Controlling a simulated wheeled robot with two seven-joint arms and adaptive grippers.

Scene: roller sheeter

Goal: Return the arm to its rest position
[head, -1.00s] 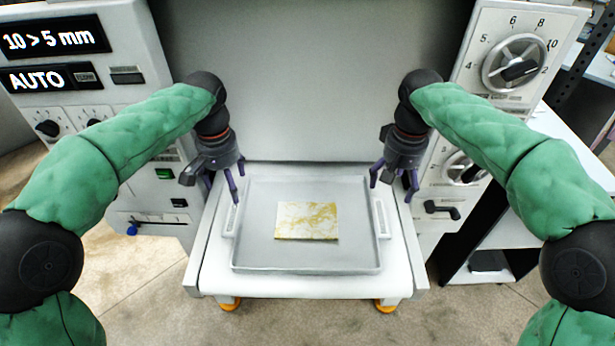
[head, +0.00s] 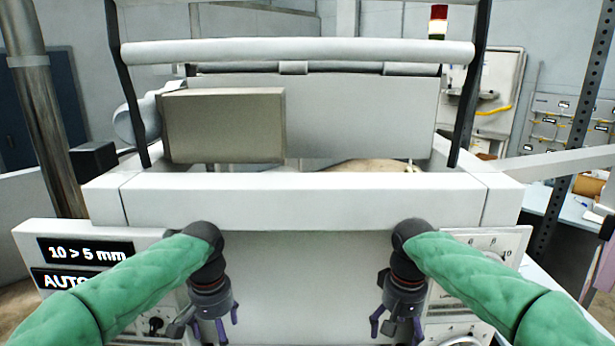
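My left gripper (head: 213,328) hangs at the lower left in front of the sheeter's white front panel. Its purple fingers are spread and nothing is between them. My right gripper (head: 396,328) hangs at the lower right in front of the same machine, also with spread, empty fingers. Both arms, in green sleeves, come in from the bottom corners, bent and roughly mirrored. The tray and the dough sheet are outside this view.
The roller sheeter (head: 303,204) fills the middle, with a guard bar (head: 298,50) above and a grey box (head: 224,126) on top. A display (head: 86,252) reads "10 > 5 mm". A metal post (head: 45,110) stands left and a dark rack upright (head: 578,120) right.

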